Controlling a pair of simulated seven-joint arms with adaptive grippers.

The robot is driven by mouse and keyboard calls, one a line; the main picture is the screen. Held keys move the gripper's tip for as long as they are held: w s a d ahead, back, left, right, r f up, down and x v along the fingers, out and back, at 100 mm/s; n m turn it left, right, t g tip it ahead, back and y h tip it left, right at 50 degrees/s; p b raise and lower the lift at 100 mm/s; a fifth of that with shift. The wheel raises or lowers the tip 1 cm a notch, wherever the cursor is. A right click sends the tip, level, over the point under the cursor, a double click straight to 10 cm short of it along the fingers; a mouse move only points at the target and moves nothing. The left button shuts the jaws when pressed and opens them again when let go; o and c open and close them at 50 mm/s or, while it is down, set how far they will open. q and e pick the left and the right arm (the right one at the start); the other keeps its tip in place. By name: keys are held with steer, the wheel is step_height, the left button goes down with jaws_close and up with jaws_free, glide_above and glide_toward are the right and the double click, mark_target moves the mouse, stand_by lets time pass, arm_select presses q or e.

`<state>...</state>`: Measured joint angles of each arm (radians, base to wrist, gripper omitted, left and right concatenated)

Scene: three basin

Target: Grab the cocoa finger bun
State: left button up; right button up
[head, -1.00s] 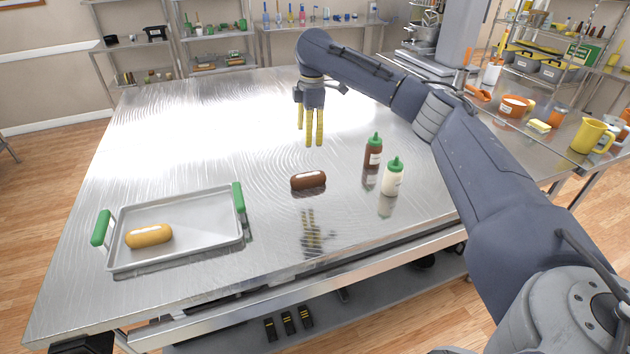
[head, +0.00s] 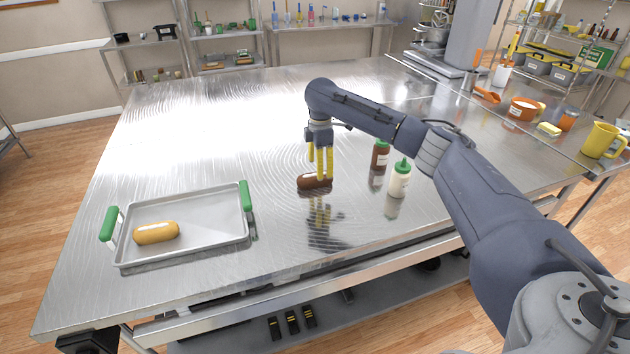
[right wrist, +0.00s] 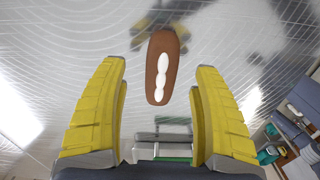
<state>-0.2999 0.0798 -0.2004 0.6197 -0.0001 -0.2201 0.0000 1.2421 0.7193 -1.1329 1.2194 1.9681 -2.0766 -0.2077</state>
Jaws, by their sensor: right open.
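The cocoa finger bun (head: 308,183) is dark brown with white icing and lies on the steel table in the head view. In the right wrist view the bun (right wrist: 162,68) shows beyond and between the spread yellow fingers. My right gripper (head: 322,175) is open, pointing down right at the bun, its fingers partly covering it in the head view. In the right wrist view, the right gripper (right wrist: 160,100) has clear gaps between both fingers and the bun. My left gripper is not in view.
A tray (head: 205,256) with green handles holds a golden bun (head: 156,232) at the left. A brown sauce bottle (head: 380,157) and a white bottle (head: 399,181) with green caps stand close to the right of the bun, near my right arm. The table's back left is clear.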

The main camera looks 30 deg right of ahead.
steer(key=shift+s+f, duration=0.15)
steer(key=shift+f, duration=2.55)
steer(key=c, duration=1.3)
steer(key=shift+r, duration=0.1)
